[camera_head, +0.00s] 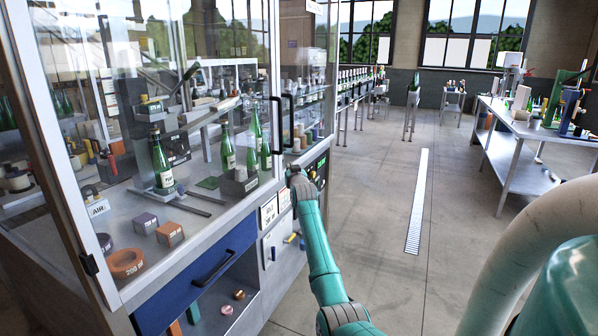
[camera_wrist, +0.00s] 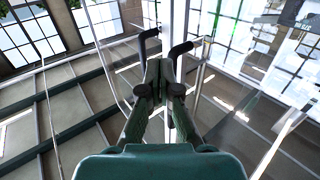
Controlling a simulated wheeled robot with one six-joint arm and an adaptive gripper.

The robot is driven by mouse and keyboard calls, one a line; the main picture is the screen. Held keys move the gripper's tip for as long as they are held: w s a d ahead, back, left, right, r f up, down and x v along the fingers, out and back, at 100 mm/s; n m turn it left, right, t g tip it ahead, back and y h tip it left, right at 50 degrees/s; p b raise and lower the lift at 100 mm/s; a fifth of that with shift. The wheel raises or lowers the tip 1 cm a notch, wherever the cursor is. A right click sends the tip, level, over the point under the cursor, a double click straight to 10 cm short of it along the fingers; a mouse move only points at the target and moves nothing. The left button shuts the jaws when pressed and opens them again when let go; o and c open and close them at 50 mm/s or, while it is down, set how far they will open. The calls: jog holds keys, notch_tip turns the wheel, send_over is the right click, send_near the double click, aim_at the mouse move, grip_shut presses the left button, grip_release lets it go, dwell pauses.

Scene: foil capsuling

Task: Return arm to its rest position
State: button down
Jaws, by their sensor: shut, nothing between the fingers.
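My gripper (camera_wrist: 165,68) is shut and empty in the wrist view, its two fingers together at the tips. Two black door handles (camera_wrist: 181,48) show just past the fingertips; I cannot tell whether they touch. In the head view my teal arm reaches forward to the cabinet's front right corner. Its wrist end is beside the lower ends of the black handles (camera_head: 275,125), and the fingers are hardly visible there. The glass cabinet (camera_head: 232,213) has its doors closed as far as I can see. Green bottles (camera_head: 161,160) stand inside.
A blue drawer (camera_head: 200,280) and open shelf lie under the cabinet. A steel workbench (camera_head: 525,130) with tools stands at the right. A long bottle line runs at the back. The floor (camera_head: 375,200) between is clear, with a drain grate (camera_head: 418,200).

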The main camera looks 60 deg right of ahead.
jog(key=s, duration=0.3)
jog(key=shift+s, duration=0.1)
